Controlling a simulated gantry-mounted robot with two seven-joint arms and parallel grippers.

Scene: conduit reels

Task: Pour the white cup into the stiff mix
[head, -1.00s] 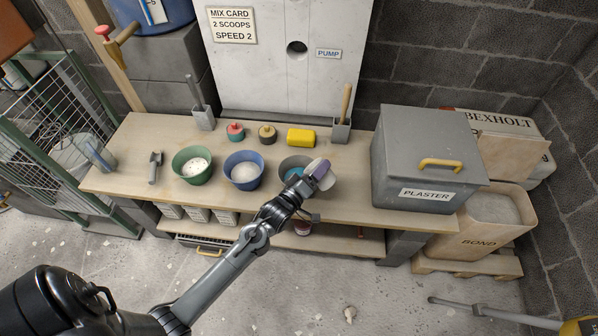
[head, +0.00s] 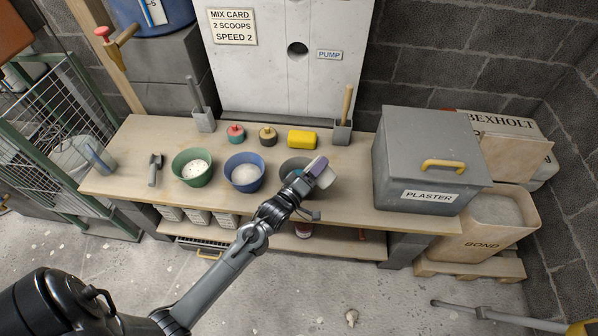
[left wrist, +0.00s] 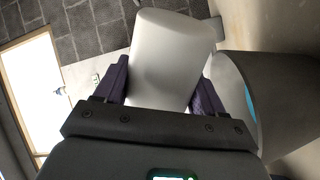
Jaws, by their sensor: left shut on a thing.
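My left gripper (head: 309,178) is shut on the white cup (head: 326,177), over the front right side of a grey bowl (head: 291,165). In the left wrist view, the cup (left wrist: 170,60) is tilted between two purple fingers, beside the dark bowl (left wrist: 236,105) with a teal inside. The cup's contents are hidden, and most of the bowl's inside is covered by the gripper. A blue bowl (head: 244,174) holds a smooth pale mix. A green bowl (head: 192,168) holds a white mix with dark specks. I cannot tell which mix is stiff. My right gripper is out of view.
The bowls stand on a wooden bench (head: 130,150). Behind them are a red-topped pot (head: 236,134), a dark pot (head: 268,136), a yellow sponge (head: 301,140) and two tool holders. A grey plaster bin (head: 425,165) stands to the right. A scoop (head: 155,169) lies left.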

